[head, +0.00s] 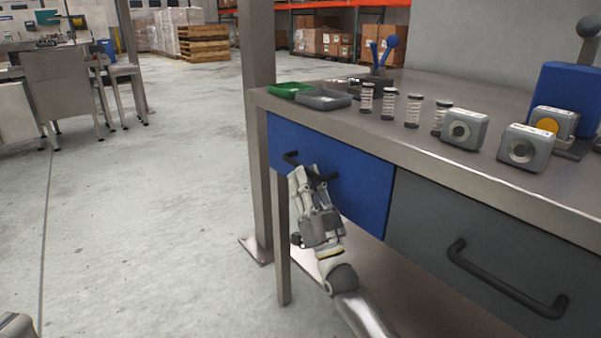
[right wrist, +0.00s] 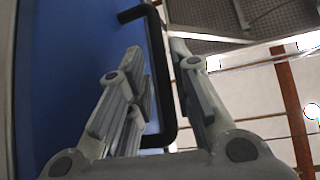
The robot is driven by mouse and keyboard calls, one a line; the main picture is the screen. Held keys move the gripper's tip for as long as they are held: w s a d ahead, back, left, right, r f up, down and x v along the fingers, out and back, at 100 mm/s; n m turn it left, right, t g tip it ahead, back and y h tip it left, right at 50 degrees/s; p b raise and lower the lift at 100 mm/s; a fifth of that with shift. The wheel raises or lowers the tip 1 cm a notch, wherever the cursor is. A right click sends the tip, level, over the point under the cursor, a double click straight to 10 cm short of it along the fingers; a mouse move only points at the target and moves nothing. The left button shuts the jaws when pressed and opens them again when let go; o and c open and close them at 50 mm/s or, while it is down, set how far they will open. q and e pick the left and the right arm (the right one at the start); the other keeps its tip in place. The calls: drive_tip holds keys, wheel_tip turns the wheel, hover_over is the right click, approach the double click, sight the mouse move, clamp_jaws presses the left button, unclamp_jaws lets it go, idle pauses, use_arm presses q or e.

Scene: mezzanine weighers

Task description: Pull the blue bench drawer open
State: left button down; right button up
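The blue drawer (head: 358,183) is at the left end of the bench, its front looking flush with the grey drawer beside it. Its black bar handle (head: 291,158) is partly hidden by my right gripper (head: 307,172) in the head view. In the right wrist view, the handle (right wrist: 158,70) passes between the two fingers of my right gripper (right wrist: 162,85). The fingers are apart, one on the drawer side and one on the outer side, with gaps to the bar. The blue drawer front (right wrist: 75,70) fills the left of that view. My left gripper does not show.
A grey drawer (head: 440,225) with a black handle (head: 505,282) is on the right. A metal post (head: 262,120) stands behind the bench's left end.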

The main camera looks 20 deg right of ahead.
drive_tip(key=shift+x, duration=1.6)
clamp_jaws()
